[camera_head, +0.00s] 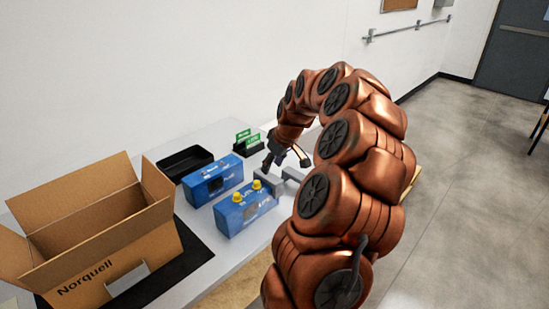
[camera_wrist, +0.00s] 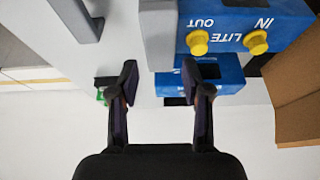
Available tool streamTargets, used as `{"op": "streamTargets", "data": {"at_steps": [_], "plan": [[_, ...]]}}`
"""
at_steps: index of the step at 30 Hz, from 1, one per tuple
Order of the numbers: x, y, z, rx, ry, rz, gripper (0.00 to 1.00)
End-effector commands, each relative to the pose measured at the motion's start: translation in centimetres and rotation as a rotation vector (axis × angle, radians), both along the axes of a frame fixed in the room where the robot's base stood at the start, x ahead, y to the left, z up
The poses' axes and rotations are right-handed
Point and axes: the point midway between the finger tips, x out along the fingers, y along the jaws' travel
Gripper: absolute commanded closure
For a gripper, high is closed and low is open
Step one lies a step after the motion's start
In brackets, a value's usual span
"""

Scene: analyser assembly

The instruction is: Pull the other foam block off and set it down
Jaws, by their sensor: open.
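The blue analyser (camera_head: 246,212) with two yellow caps stands on the table. In the wrist view the analyser (camera_wrist: 240,22) is at the upper right, marked OUT and IN. A grey foam block (camera_wrist: 158,35) sits against its end there and seems to touch it. Another grey foam piece (camera_wrist: 78,18) lies apart at the upper left. In the head view grey foam (camera_head: 290,175) shows right of the analyser, partly hidden by my arm. My gripper (camera_head: 286,163) is open and empty above this end of the table. In the wrist view its fingertips (camera_wrist: 159,82) straddle the attached block's line, apart from it.
A second blue box (camera_head: 212,181) stands behind the analyser. An open cardboard box (camera_head: 120,255) stands on a black mat (camera_head: 190,250) at the left.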

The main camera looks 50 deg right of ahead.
Motion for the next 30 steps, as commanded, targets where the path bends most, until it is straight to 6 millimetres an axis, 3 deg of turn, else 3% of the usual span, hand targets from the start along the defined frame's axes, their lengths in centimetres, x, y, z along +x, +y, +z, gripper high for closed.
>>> {"op": "streamTargets", "data": {"at_steps": [11, 20, 30], "plan": [[1.8, 0.0, -4.2, 0.000, 0.000, 0.000, 0.52], [2.0, 0.0, -4.6, -0.001, -0.001, 0.000, 0.52], [2.0, 0.0, -4.6, -0.001, -0.001, 0.000, 0.85]]}}
